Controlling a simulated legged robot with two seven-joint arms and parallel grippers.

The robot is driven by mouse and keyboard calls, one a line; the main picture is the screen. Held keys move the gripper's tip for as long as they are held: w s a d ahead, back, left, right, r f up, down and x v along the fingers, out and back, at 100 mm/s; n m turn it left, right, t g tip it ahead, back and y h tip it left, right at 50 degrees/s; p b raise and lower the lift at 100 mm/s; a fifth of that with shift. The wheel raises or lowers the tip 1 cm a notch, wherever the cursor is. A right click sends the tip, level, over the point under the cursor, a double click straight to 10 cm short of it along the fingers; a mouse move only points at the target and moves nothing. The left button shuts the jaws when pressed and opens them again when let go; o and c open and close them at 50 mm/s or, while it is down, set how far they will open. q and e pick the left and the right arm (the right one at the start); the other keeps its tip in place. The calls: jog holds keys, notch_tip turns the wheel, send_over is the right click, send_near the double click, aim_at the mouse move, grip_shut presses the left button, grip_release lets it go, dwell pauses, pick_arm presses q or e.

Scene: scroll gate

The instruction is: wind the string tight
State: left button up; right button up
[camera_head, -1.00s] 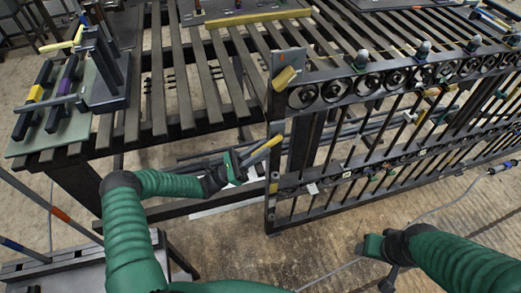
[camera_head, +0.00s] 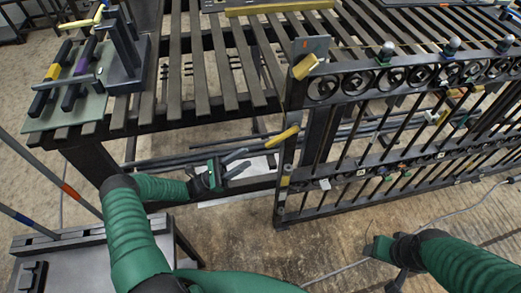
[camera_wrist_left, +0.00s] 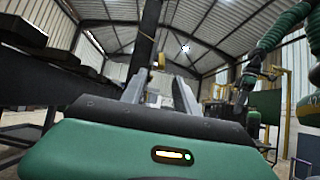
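The dark scroll gate (camera_head: 387,92) stands right of centre. A thin pale string (camera_head: 352,46) seems to run along its top; its tension is too fine to tell. A yellow handle (camera_head: 284,137) sticks out from the gate's left post, and a second yellow piece (camera_head: 305,67) sits higher, by a grey plate. My left gripper (camera_head: 240,163) is open and empty, left of the lower handle and apart from it. In the left wrist view its fingers (camera_wrist_left: 160,92) are spread, with a small yellow piece (camera_wrist_left: 158,60) beyond. My right gripper (camera_head: 382,262) is low in front of the gate, its fingers unclear.
A slatted bench (camera_head: 200,75) lies behind and left of the gate. A green board (camera_head: 62,112) with dark blocks rests on its left end. A grey stand (camera_head: 85,262) is at lower left. A pale cable (camera_head: 440,213) trails over the floor at right.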

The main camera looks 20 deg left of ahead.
pick_arm(q)
jog(key=v, duration=0.4)
